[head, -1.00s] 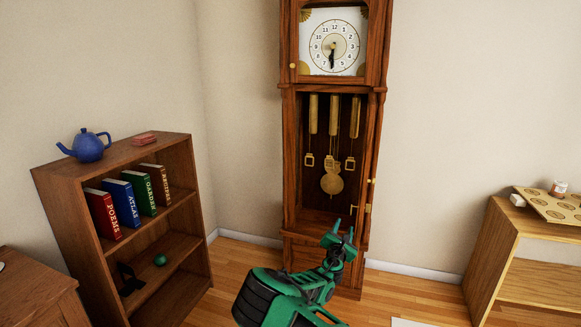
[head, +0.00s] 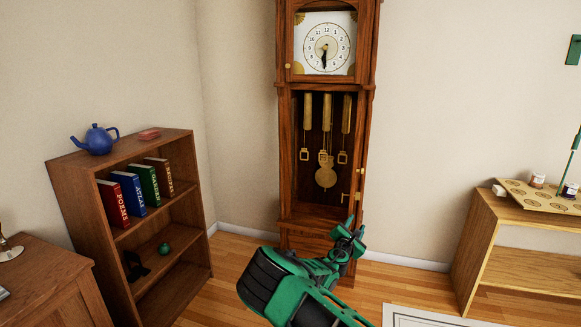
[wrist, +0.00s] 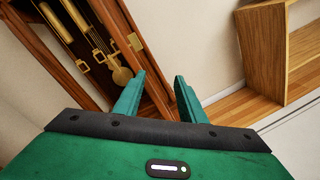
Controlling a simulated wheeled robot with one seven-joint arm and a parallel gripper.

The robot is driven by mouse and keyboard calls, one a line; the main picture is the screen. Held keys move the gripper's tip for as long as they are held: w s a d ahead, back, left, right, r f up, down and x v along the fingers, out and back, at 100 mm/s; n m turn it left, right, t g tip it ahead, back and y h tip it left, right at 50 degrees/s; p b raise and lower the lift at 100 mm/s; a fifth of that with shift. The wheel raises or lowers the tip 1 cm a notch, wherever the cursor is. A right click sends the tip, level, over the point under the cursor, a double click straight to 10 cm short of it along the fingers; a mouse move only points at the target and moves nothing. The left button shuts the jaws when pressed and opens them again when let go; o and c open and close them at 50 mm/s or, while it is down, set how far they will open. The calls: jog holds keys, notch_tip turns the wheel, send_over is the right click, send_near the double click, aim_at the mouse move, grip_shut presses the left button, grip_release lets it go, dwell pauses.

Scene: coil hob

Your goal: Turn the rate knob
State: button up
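A tall wooden clock (head: 283,150) stands against the wall in the head view. Its white dial (head: 324,43) is at the top; brass weights and a round pendulum bob (head: 326,175) hang in the case below. The pendulum bob also shows in the wrist view (wrist: 122,76). I cannot tell which part is the rate knob. My gripper (head: 356,224) is in front of the clock's lower right, apart from it.
A bookcase (head: 80,205) with books and a blue teapot (head: 98,140) stands left. A low wooden shelf (head: 478,235) holding a board with jars (head: 538,180) stands right. A pale rug (head: 440,316) lies on the floor in front. The floor between clock and right shelf is clear.

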jog(key=s+d+r+m+g+h, duration=0.1)
jog(key=s+d+m+g, duration=0.15)
jog(key=d, duration=0.25)
jog(key=s+d+r+m+g+h, duration=0.1)
jog(key=d+r+m+h, duration=0.15)
jog(key=d, duration=0.25)
jog(key=s+d+r+m+g+y, duration=0.25)
jog(key=s+d+m+g, duration=0.85)
jog(key=s+d, duration=0.8)
jog(key=s+a+r+m+y, duration=0.3)
jog(key=s+a+m, duration=0.1)
jog(key=s, duration=1)
jog(key=s+a+r+m+g+y, duration=0.1)
jog(key=s+a+r+m+y, duration=0.2)
jog(key=s, duration=1.2)
jog(key=s+a+r+m+y, duration=0.2)
jog(key=s+a+r+m, duration=0.3)
jog(key=s, duration=0.9)
jog(key=shift+s+a+r+m+y, duration=0.2)
jog(key=shift+s+a+m+y, duration=0.15)
jog(key=shift+a+m, duration=0.7)
